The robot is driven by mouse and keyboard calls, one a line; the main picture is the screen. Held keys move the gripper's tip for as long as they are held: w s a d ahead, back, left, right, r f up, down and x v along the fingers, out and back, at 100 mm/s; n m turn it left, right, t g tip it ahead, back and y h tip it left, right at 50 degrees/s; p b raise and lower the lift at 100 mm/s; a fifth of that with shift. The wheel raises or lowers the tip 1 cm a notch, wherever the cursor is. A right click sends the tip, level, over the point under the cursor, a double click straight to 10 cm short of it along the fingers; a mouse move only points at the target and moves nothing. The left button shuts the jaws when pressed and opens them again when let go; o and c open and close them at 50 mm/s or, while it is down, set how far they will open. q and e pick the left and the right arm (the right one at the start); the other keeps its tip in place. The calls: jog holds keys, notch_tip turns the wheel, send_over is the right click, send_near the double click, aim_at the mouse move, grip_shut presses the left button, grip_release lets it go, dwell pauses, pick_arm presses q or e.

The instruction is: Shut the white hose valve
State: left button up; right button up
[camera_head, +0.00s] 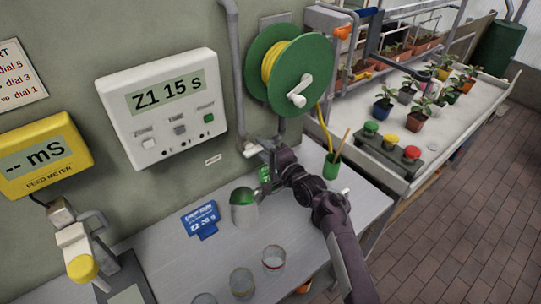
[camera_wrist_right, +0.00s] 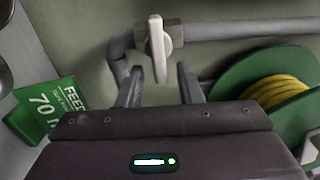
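The white hose valve (camera_head: 250,150) is on the grey pipe at the wall, below the green hose reel. In the right wrist view its white lever (camera_wrist_right: 158,48) stands across the horizontal pipe, at right angles to it. My right gripper (camera_head: 262,181) is just in front of the valve. In the right wrist view the gripper (camera_wrist_right: 161,88) has its two fingers apart, with nothing held between them. The lever's lower end lies between the finger lines; I see no clear contact. My left gripper is not in view.
The green reel (camera_head: 287,68) with yellow hose hangs above my right gripper. A green-topped container (camera_head: 244,208), glasses (camera_head: 273,259) and a blue card (camera_head: 201,220) stand on the grey bench. A green pot (camera_head: 332,166) with sticks is right of my forearm. A white timer (camera_head: 163,103) is on the wall.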

jog(key=b+v, duration=0.1)
jog(key=v, duration=0.6)
dwell(0.3)
